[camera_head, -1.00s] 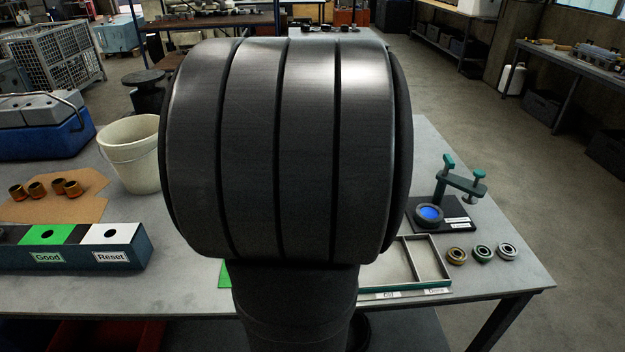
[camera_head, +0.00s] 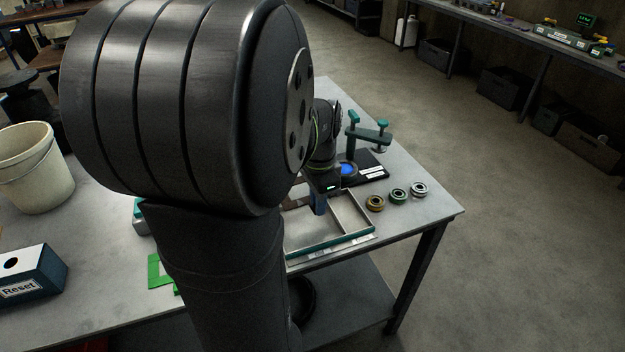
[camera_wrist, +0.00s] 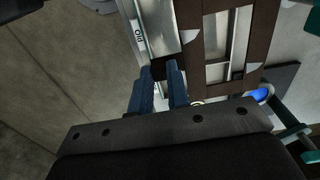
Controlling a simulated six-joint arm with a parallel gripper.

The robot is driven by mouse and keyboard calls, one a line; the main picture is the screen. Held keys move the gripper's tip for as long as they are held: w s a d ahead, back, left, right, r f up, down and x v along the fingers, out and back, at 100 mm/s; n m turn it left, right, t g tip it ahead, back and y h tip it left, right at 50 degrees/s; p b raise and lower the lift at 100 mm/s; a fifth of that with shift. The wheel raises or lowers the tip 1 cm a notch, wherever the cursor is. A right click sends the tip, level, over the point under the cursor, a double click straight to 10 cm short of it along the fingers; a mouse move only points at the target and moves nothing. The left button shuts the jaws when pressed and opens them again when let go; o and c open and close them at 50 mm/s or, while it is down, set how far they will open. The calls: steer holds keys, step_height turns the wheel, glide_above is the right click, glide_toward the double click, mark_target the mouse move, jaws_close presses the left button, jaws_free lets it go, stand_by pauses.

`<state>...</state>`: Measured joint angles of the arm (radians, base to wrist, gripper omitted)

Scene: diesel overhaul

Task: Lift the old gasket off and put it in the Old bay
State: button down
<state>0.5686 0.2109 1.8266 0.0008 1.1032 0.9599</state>
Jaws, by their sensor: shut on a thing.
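The old gasket (camera_wrist: 190,45) is a flat dark brown frame with several rectangular openings, seen in the wrist view. In the head view my gripper (camera_head: 319,204) is over the tray (camera_head: 335,242); most of the gasket is hidden there by my arm.
A black stand with a teal clamp and blue disc (camera_head: 347,169) is behind the tray. Several ring-shaped parts (camera_head: 398,196) lie right of it, near the table edge. A green frame (camera_head: 157,270), a white bucket (camera_head: 35,165) and a Reset box (camera_head: 25,283) are to the left.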

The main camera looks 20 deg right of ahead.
steer(key=f, duration=0.1)
steer(key=a+f, duration=0.1)
steer(key=shift+s+f, duration=0.3)
steer(key=shift+f, duration=2.8)
steer(key=c, duration=1.3)
jaws_free()
steer(key=shift+r, duration=3)
steer(key=shift+r, duration=2)
